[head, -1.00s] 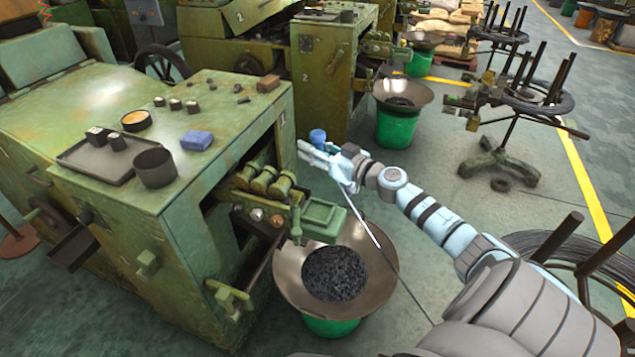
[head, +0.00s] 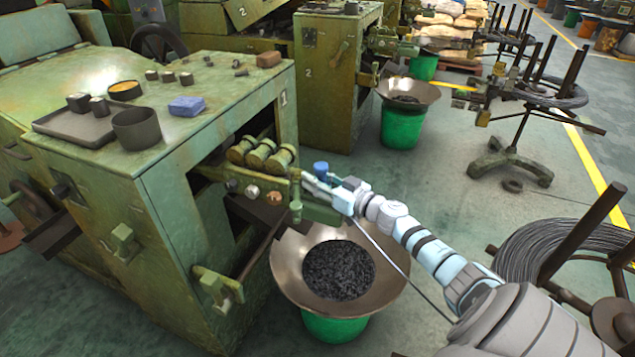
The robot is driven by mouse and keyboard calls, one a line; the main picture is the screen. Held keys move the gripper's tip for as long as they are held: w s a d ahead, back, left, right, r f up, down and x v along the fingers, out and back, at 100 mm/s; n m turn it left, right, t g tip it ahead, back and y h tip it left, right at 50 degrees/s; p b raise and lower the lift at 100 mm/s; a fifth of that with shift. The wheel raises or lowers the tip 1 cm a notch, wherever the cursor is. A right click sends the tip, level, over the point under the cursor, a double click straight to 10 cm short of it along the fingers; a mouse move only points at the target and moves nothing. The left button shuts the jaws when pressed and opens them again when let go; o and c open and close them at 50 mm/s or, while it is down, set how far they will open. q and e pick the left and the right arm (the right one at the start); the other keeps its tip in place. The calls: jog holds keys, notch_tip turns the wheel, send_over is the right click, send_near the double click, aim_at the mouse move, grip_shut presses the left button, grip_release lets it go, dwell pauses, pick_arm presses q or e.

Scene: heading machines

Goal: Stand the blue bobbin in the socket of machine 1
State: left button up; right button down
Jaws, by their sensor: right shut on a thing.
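The blue bobbin (head: 320,168) is upright in my right gripper (head: 316,183), its blue top showing above the fingers. The fingers are shut on it and hide its lower part. Machine 1 (head: 160,210) is the large green machine on the left, with a "1" on its front edge. My right gripper is at the outer end of the machine's side fittings, above the green box-shaped part (head: 325,213). I cannot make out the socket, or whether the bobbin touches the machine. My left gripper is out of view.
A wide metal bowl (head: 287,262) on a green bucket stands below my right gripper. Brass rollers (head: 262,155) are just left of it. A blue block (head: 187,106), a dark cup (head: 136,128) and a tray (head: 65,128) are on the machine's top. Wire-coil stands (head: 510,160) are at right.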

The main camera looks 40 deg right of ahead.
jog(key=shift+f, duration=0.2)
jog(key=shift+s+f, duration=0.1)
jog(key=shift+f, duration=0.2)
jog(key=c, duration=1.5)
grip_release()
jog(key=shift+c, duration=0.2)
jog(key=shift+o, duration=0.5)
jog(key=shift+f, duration=0.1)
jog(key=shift+a, duration=0.1)
